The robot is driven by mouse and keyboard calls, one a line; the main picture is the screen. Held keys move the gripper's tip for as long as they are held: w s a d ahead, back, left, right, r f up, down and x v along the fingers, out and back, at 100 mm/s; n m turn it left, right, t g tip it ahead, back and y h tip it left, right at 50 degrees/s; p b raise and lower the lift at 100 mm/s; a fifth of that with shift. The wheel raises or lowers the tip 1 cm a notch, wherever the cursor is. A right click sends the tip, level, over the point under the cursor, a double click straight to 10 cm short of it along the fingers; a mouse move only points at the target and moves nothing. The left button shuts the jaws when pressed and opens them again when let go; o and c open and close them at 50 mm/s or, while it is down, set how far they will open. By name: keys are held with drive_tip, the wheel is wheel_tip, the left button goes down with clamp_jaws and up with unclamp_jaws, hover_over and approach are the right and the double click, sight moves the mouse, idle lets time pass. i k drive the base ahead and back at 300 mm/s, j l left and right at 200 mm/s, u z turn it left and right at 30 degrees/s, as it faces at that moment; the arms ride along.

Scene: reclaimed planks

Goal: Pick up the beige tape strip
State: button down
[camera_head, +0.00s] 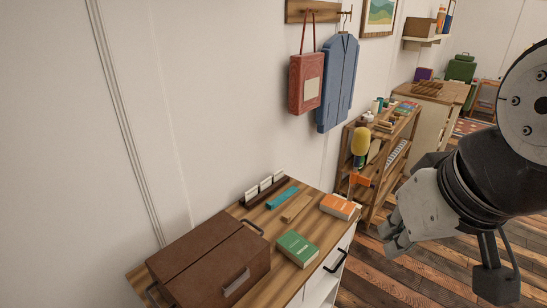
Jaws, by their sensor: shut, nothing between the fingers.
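A flat beige strip (296,208), which looks like the beige tape strip, lies on the wooden top of a low cabinet (262,222). It lies between a teal strip (282,197) and an orange book (339,207), with a green book (297,249) in front of it. My gripper (391,244) is at the right of the picture, beyond the cabinet's right edge and well apart from the strip. It is shut and empty, and its fingers point left and down.
A brown case (209,264) fills the cabinet's front left. A dark rack (264,190) with white upright pieces stands along the wall. A wooden shelf unit (383,160) with a yellow-headed object (360,142) stands behind. A red bag (306,83) and blue jacket (338,83) hang above.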

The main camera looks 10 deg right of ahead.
sight(288, 217)
drive_tip(key=i+l+u, duration=0.1)
drive_tip(key=l, duration=0.2)
drive_tip(key=i+l+u, duration=0.25)
drive_tip(key=i+l, duration=0.15)
drive_tip(key=l, duration=0.25)
drive_tip(key=i+l+u, duration=0.1)
drive_tip(key=l, duration=0.25)
drive_tip(key=i+l+u, duration=0.1)
drive_tip(key=l, duration=0.2)
drive_tip(key=i+l+u, duration=0.15)
drive_tip(key=l, duration=0.25)
